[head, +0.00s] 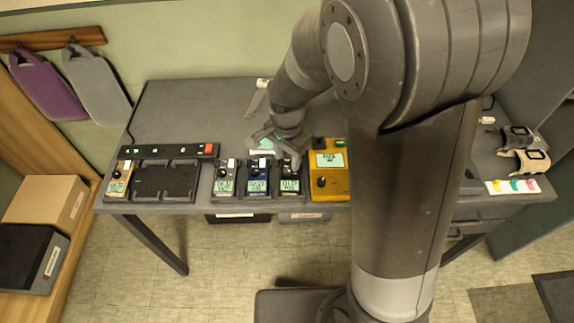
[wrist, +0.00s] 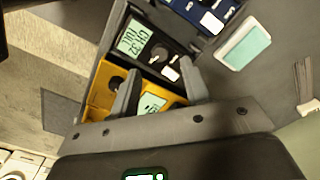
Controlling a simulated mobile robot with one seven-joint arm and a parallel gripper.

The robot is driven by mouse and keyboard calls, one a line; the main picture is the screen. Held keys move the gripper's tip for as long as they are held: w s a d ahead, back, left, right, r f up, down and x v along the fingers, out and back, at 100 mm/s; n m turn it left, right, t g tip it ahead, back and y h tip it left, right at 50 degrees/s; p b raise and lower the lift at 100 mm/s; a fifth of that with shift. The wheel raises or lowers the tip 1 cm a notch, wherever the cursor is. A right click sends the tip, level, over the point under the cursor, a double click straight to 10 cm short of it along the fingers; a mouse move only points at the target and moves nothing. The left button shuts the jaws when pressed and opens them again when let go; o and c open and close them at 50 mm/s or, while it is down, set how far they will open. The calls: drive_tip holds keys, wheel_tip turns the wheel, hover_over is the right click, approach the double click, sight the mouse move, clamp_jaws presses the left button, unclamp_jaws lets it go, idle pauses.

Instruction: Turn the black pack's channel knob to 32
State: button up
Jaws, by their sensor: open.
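The black pack (head: 290,183) stands in the row on the table, between the blue pack (head: 258,178) and the yellow unit (head: 329,172). In the wrist view the black pack (wrist: 151,48) lies beyond my fingers, with a greenish display (wrist: 134,38) and small dark knobs with white marks (wrist: 158,52). The display seems to show a CH line, but its digits are too small and tilted to read surely. My gripper (head: 289,153) is over the back of the black pack. In the wrist view its fingers (wrist: 160,88) are apart and empty, over the yellow unit's edge; contact cannot be told.
A pack with a light top (head: 225,178) stands left of the blue one. An empty dark tray (head: 165,182), a tan pack (head: 118,179) and a power strip (head: 175,151) are further left. A card with a pale green face (wrist: 242,45) lies behind the row.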

sight(287, 170)
drive_tip(key=shift+f, duration=2.25)
clamp_jaws()
drive_tip(key=shift+m, duration=1.1)
unclamp_jaws()
drive_tip(key=shift+r, duration=0.15)
wheel_tip(287, 170, up, 11)
drive_tip(key=shift+f, duration=0.2)
